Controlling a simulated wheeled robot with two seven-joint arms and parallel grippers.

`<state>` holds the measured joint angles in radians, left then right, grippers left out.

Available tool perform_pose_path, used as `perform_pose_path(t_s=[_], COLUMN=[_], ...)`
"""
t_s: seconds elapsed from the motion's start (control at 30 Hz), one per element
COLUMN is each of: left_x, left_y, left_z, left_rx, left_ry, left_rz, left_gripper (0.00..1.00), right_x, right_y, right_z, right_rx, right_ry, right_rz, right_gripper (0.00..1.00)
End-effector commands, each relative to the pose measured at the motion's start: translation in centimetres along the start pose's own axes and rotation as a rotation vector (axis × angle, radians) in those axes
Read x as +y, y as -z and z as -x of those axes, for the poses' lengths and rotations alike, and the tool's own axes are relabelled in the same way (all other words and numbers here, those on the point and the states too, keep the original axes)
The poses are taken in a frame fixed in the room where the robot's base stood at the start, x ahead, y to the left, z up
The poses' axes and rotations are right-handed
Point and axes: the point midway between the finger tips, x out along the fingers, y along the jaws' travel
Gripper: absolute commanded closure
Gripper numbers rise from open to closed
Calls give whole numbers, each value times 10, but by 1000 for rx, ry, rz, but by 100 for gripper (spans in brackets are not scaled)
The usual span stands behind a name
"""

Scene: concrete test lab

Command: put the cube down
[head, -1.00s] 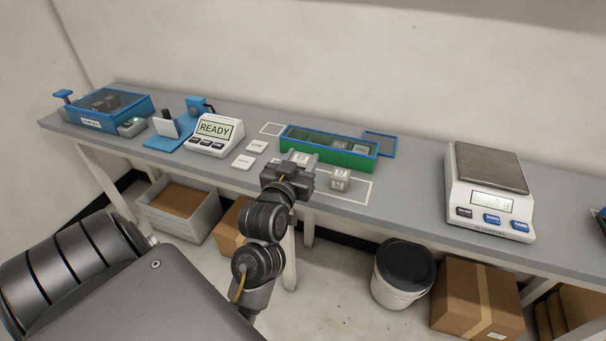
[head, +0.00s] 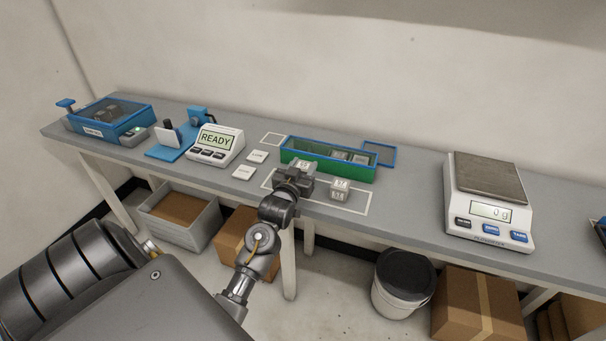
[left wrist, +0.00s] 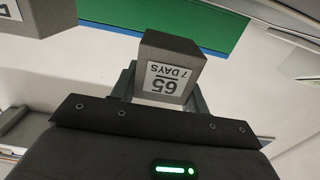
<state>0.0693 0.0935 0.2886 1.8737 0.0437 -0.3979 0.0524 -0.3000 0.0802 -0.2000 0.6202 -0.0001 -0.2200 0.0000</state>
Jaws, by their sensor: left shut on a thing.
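My left gripper (head: 302,172) is shut on a grey cube (head: 305,163), just in front of the green and blue box on the bench. In the left wrist view the cube (left wrist: 170,72) sits between the fingers, its white label reading 65, 7 DAYS. Whether its underside touches the bench is hidden. A second grey cube (head: 339,189) with a white label stands on the bench to the right of the gripper, apart from it. It also shows at the top left of the left wrist view (left wrist: 38,14). My right gripper is not in view.
The green and blue box (head: 325,169) behind the gripper holds grey cubes. A white outline (head: 368,200) is marked on the bench around the cubes. A READY display (head: 216,140) and white tiles (head: 244,172) lie left; a scale (head: 490,200) stands right.

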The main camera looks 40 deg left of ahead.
Motion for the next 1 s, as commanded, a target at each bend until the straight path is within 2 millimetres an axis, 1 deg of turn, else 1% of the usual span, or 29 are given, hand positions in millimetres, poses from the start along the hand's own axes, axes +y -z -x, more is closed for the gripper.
perform_pose_path(t_s=[0.03,0.13,0.2,0.3,0.57,0.7,0.73,0.87,1.0], left_x=[-2,-2,-2,-2,-2,-2,-2,-2,-2], left_y=[-6,-21,-24,-31,-33,-38,-37,-37,-37], left_z=[-6,-5,-5,-5,-5,-5,-5,-5,-5], left_rx=[-1,-4,-3,0,2,1,0,-1,-1], left_ry=[1,0,0,0,0,0,0,0,0], left_rz=[-1,0,0,0,0,0,0,0,0], left_gripper=[90,90,90,90,90,90,51,34,33], right_x=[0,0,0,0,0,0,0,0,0], right_y=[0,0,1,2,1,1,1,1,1], right_z=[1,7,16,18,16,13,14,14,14], right_rx=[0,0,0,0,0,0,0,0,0], right_ry=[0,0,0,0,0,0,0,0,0], right_rz=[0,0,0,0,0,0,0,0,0], right_gripper=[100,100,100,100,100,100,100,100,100])
